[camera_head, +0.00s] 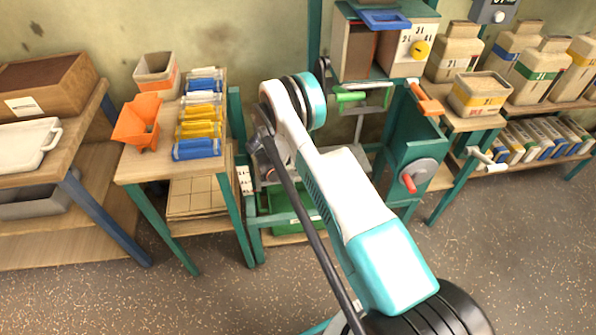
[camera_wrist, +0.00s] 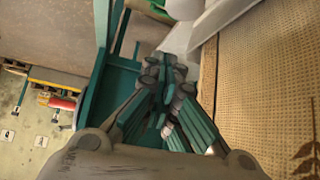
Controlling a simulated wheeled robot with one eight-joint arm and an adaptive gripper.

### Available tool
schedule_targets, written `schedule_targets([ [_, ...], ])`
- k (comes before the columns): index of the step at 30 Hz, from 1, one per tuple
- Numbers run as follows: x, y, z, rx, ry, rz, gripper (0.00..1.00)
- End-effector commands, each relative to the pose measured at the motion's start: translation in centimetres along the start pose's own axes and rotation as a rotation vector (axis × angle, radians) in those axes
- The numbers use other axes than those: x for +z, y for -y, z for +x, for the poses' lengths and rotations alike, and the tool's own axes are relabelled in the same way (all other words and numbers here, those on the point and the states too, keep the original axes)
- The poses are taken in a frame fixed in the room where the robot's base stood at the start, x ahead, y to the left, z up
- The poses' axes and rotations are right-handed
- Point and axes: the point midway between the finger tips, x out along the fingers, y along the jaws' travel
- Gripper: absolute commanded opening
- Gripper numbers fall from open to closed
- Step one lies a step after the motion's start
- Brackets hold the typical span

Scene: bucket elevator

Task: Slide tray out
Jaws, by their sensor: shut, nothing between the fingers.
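A green tray (camera_head: 291,222) sits low inside the teal frame of the bucket elevator (camera_head: 257,240) in the head view. My arm hides part of it. In the wrist view, my gripper (camera_wrist: 165,72) is shut and empty, its fingertips together near a teal part of the machine (camera_wrist: 118,92) and a pale grey piece (camera_wrist: 210,22). I cannot tell whether the fingertips touch either. In the head view my gripper is mostly hidden behind the arm. The tray is not clearly identifiable in the wrist view.
A bench at left holds an orange hopper (camera_head: 137,122) and several blue and yellow packets (camera_head: 199,128). A red-handled crank (camera_head: 411,178) is on the machine's right side. Sacks (camera_head: 455,52) stand on the right shelf. The speckled floor in front (camera_head: 180,300) is clear.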

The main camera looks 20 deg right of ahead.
Motion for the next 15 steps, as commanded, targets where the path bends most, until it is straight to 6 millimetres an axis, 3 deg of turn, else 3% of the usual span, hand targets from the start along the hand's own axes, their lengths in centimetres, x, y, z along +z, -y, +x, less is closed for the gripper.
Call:
schedule_targets([
  [9,-0.5,0.1,-6.9,-0.002,0.0,-0.002,0.0],
  [13,-0.4,0.1,-8.9,-0.001,0.0,-0.002,0.0],
  [15,-0.4,0.1,-9.5,0.001,0.004,0.001,0.16],
])
